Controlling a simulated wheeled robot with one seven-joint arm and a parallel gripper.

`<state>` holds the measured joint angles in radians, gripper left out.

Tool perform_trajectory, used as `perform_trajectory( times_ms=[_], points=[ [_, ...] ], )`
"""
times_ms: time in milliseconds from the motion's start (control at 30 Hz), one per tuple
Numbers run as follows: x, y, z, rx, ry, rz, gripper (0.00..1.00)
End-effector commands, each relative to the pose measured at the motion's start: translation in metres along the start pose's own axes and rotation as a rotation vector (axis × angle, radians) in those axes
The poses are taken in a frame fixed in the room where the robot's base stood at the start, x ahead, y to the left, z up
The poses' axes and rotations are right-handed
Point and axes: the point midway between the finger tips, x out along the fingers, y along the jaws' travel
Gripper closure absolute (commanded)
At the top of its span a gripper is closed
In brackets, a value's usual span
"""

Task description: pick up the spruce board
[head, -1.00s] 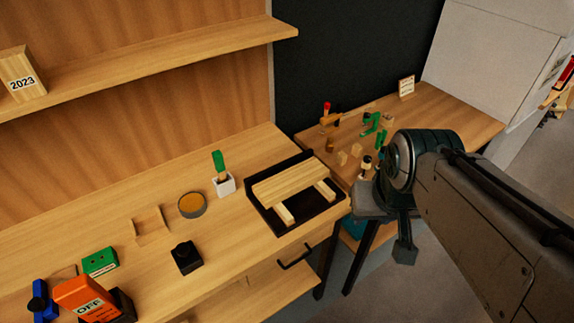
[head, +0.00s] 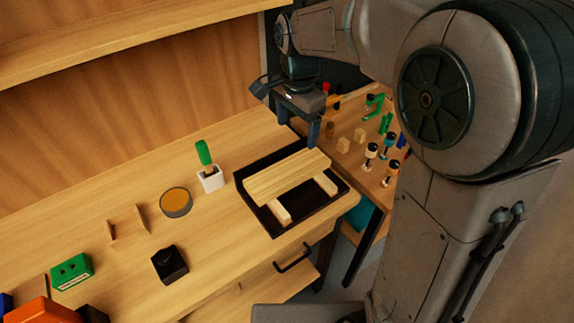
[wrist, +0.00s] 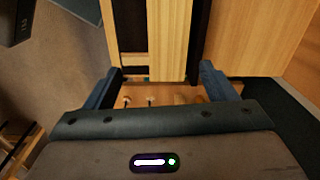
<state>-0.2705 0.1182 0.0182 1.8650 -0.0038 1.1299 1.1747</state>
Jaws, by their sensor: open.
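The spruce board (head: 287,175) is a pale, long plank lying across two light wooden blocks in a black tray (head: 241,187) on the bench. In the wrist view the board (wrist: 168,35) runs away from my gripper, lined up roughly between its fingers. My gripper (head: 298,132) is open and empty, pointing down near the tray's back right corner, apart from the board. Its two fingers also show in the wrist view (wrist: 162,72). Its height above the board is hard to tell.
A white holder (head: 211,180) with a green-handled tool and a round tin (head: 176,202) stand left of the tray. A black block (head: 170,265) lies nearer. The side table (head: 352,160) holds several small tools and pegs. A shelf (head: 130,45) hangs above the bench.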

Motion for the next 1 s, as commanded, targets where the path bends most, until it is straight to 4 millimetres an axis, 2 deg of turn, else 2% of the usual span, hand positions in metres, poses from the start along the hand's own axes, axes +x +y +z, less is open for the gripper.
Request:
perform_trajectory(
  times_ms=[100,200,267,600,867,1000],
  points=[
    [0.012,-0.017,0.004,0.062,-0.009,0.020,0.22],
    [0.019,-0.021,0.005,0.088,-0.012,0.028,0.22],
    [0.026,-0.022,0.006,0.093,-0.012,0.030,0.22],
    [0.087,-0.020,0.006,0.092,-0.012,0.030,0.22],
    [0.107,-0.019,0.007,0.092,-0.012,0.029,0.22],
    [0.128,-0.018,0.007,0.092,-0.013,0.032,0.22]
  ],
)
